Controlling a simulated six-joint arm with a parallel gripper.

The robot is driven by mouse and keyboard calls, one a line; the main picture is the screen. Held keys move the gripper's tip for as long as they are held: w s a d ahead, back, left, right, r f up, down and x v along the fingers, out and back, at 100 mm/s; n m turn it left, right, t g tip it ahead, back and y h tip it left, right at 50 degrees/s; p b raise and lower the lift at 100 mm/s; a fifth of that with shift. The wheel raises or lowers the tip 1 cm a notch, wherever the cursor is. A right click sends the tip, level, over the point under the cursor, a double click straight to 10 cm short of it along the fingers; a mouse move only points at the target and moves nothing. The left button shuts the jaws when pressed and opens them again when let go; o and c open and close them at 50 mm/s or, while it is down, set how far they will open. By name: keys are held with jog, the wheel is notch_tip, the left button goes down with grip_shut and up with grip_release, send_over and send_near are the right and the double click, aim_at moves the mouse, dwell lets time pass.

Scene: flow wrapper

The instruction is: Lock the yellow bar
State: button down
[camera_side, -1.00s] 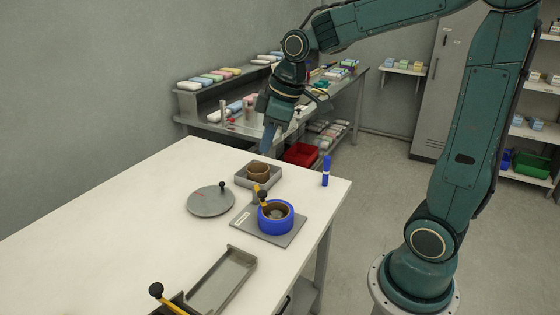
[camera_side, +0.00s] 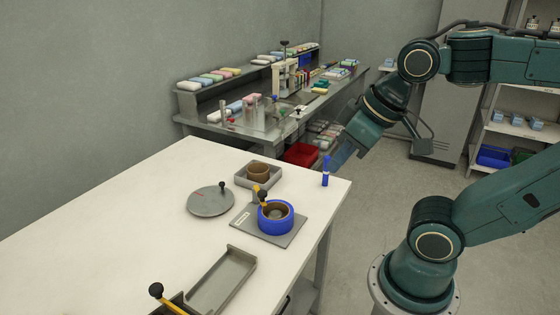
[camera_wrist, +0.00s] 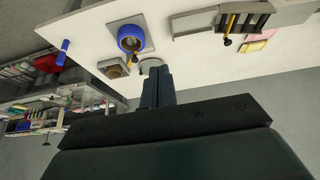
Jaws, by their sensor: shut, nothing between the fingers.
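A yellow bar (camera_side: 262,193) with a dark knob stands at the blue ring (camera_side: 276,216) on a grey plate (camera_side: 242,219). In the wrist view this bar (camera_wrist: 134,58) sits at the edge of the blue ring (camera_wrist: 131,38). A second yellow bar (camera_side: 172,304) with a black knob is at the bottom edge, tilted up to the left, and it also shows over a dark slotted part in the wrist view (camera_wrist: 229,24). I cannot tell which bar the task names. My gripper (camera_side: 341,158) is empty and shut, beyond the table's right corner; its closed fingers (camera_wrist: 155,70) show in the wrist view.
A blue upright piece (camera_side: 325,176) stands at the table's right corner, near my gripper. A brown cup in a grey tray (camera_side: 270,184), a round grey lid (camera_side: 208,203) and a long grey tray (camera_side: 222,284) are on the white table (camera_side: 130,205). The table's left side is clear.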

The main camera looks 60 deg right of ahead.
jog(key=shift+s, duration=0.15)
jog(key=w+d+f+m+g+h, duration=0.1)
jog(key=w+m+g+h, duration=0.15)
jog(key=w, duration=0.65)
jog(key=w+d+m+g+h, duration=0.1)
jog(key=w+d+m, duration=0.15)
jog(key=w, duration=0.65)
jog(key=w+a+f+m+g+h, duration=0.1)
jog(key=w+a+f+m+h, duration=0.1)
jog(key=w+f, duration=0.4)
jog(key=w+a+f+m+g+h, duration=0.1)
jog(key=w+f+m+h, duration=0.1)
jog(key=w+f, duration=0.3)
notch_tip(320, 180, down, 3)
jog(key=shift+w+a+f+m+g, duration=0.1)
jog(key=shift+w+a+m+g, duration=0.25)
jog(key=shift+w+a+m, duration=0.05)
jog(key=shift+d, duration=0.1)
